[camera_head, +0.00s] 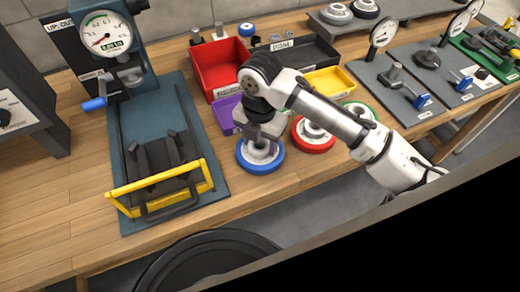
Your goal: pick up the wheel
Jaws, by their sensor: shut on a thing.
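A wheel with a blue rim and a pale grey hub (261,158) is at the front middle of the wooden workbench. My gripper (262,139) points down over its hub and is shut on it. The gripper hides part of the hub, and I cannot tell whether the wheel touches the bench. A second wheel with a red rim (313,139) lies just to the right. A wheel with a green rim (362,109) shows farther right, partly hidden behind my arm.
A red bin (203,70), a purple tray (222,118), a yellow tray (343,82) and a black tray (316,52) stand around my arm. At left is a press with a gauge (104,36) and a yellow-framed fixture (128,208). Bare bench (50,215) shows at front left.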

